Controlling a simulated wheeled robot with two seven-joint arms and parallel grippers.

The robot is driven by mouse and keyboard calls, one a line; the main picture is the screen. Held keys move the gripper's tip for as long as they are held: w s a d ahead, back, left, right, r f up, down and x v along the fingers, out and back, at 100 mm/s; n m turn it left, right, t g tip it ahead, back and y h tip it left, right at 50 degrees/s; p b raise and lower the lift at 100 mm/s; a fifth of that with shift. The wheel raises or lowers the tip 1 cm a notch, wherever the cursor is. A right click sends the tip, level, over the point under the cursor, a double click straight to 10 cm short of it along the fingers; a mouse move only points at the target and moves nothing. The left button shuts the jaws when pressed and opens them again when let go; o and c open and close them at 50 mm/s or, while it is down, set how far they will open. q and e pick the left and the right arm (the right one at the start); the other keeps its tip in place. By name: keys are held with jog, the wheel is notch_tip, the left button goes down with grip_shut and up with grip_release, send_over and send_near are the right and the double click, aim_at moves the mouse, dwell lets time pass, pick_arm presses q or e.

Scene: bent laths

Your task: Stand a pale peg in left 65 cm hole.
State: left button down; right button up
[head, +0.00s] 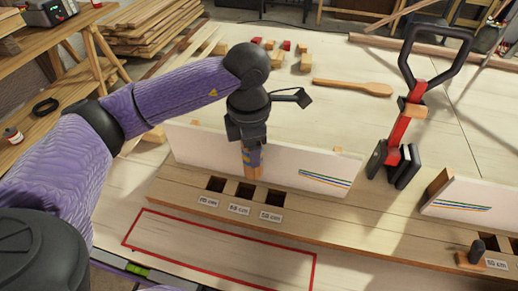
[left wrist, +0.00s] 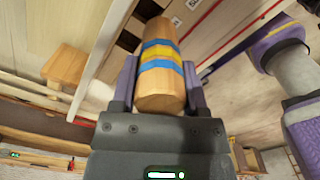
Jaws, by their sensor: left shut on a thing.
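My left gripper (head: 250,145) is shut on a pale wooden peg (head: 252,158) with blue and yellow bands. The peg also shows between the purple fingers in the left wrist view (left wrist: 160,90). It hangs roughly upright over the wooden rail (head: 340,232), by the middle (head: 245,190) of three dark square holes. I cannot tell whether its lower end is in a hole. Each hole has a white label; the middle label (head: 238,210) seems to read 65 cm, but it is small. My right gripper is not in view.
A white board (head: 300,172) with coloured stripes stands behind the holes. A red and black clamp (head: 400,150) rises to the right of it. A dark-topped peg (head: 478,250) stands at the rail's right. The red-outlined area (head: 215,250) is clear.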

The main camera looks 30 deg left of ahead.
pick_arm(q)
jog(key=n, duration=0.2)
jog(key=a+n, duration=0.1)
jog(key=n, duration=0.3)
jog(key=shift+w+a+r+p, duration=0.15)
jog(key=shift+a+r+p, duration=0.1)
jog(key=shift+p, duration=0.1)
notch_tip(320, 180, down, 9)
jog(key=n+b, duration=0.3)
jog(key=b, duration=0.3)
jog(key=shift+a+n+b, duration=0.3)
jog(key=shift+a+n, duration=0.1)
jog(key=shift+a, duration=0.05)
jog(key=shift+f+b, duration=1.05)
jog(key=shift+f, duration=0.3)
grip_release()
